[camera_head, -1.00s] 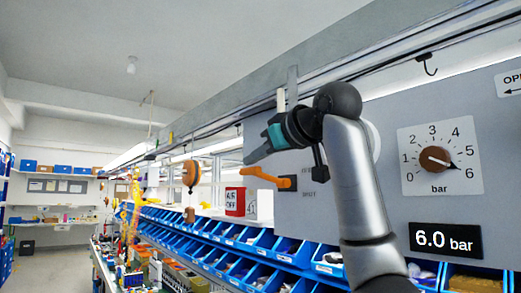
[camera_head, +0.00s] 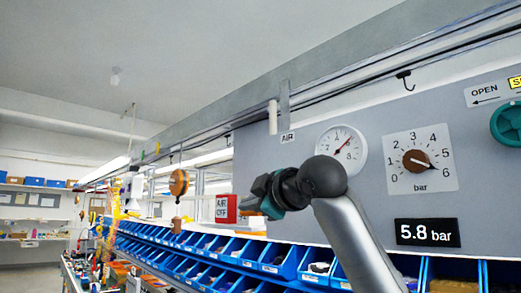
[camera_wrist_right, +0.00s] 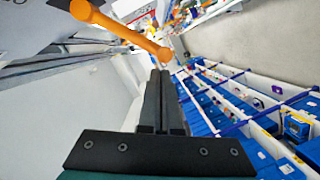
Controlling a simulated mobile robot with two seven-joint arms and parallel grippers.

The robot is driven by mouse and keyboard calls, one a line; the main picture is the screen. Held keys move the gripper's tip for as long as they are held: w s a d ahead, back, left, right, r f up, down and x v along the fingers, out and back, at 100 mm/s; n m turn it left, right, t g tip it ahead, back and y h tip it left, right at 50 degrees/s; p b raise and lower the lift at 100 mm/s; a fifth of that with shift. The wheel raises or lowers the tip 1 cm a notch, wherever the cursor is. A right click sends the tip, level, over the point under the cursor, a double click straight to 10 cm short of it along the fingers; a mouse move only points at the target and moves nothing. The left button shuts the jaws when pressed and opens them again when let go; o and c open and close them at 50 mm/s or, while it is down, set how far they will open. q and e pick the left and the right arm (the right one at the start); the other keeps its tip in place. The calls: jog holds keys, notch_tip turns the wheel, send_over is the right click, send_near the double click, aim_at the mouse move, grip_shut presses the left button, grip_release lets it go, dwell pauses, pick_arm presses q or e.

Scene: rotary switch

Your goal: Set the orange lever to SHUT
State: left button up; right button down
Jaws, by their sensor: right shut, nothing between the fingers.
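The orange lever (camera_wrist_right: 122,32) crosses the top of the right wrist view, slanting from upper left down to a rounded end near the middle. My right gripper (camera_head: 246,203) is shut and empty, low on the left part of the grey panel (camera_head: 375,110). In the wrist view its fingertips (camera_wrist_right: 160,73) are just below the lever's rounded end; I cannot tell whether they touch. The SHUT marking cannot be seen. My left gripper is out of view.
The panel carries a round gauge (camera_head: 341,153), a brown bar knob (camera_head: 416,161), a display (camera_head: 428,233) reading 5.8 bar and a green knob (camera_head: 508,124). A red AIR OFF box (camera_head: 226,209) is beside my gripper. Blue bins (camera_head: 276,259) run below.

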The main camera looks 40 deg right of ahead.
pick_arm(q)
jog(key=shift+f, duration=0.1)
pick_arm(e)
jog(key=shift+d+f, duration=0.1)
jog(key=shift+f, duration=0.2)
jog(key=shift+n, duration=0.3)
